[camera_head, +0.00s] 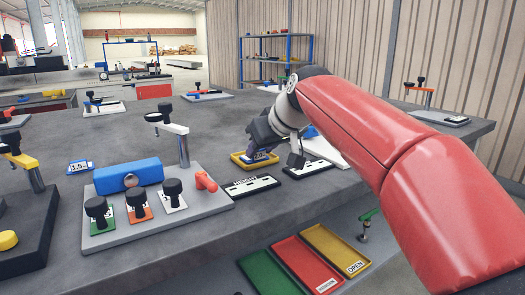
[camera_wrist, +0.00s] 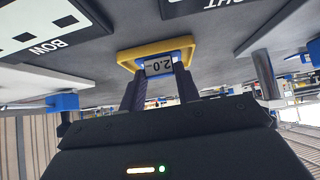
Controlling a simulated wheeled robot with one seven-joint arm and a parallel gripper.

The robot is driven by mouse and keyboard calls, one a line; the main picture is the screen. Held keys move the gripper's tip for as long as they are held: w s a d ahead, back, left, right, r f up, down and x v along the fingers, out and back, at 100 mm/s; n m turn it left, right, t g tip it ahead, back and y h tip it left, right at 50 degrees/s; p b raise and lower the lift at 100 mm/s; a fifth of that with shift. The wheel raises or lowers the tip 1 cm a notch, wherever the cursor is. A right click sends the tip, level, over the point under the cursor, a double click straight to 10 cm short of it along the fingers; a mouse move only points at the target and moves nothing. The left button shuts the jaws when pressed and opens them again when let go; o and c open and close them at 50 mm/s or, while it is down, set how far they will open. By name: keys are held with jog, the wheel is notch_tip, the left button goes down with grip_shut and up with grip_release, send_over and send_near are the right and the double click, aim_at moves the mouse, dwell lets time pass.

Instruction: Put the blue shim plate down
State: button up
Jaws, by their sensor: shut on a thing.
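The blue shim plate (camera_wrist: 177,57) has a grey label reading 2.0. In the wrist view it is between the fingertips of my gripper (camera_wrist: 160,77), which is shut on it. The plate is over or in a small yellow tray (camera_wrist: 127,57); I cannot tell if it touches the tray floor. In the head view my gripper (camera_head: 262,148) is low over the same yellow tray (camera_head: 238,158) on the grey table, and the plate (camera_head: 259,155) is partly hidden by the gripper.
Another blue-edged plate marked 1.5 (camera_head: 80,167) lies at left. A fixture with a blue block (camera_head: 128,176) and black knobs stands left of the tray. A black-framed card (camera_head: 250,186) lies just in front. Green, red and yellow bins (camera_head: 335,248) are below the edge.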

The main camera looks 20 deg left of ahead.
jog(key=shift+f, duration=0.1)
jog(key=o, duration=1.1)
jog(key=shift+c, duration=0.2)
jog(key=shift+r, duration=0.3)
jog(key=v, duration=1.1)
jog(key=shift+s+d+r+p, duration=0.2)
jog(key=shift+d+p, duration=0.15)
jog(key=shift+d, duration=0.1)
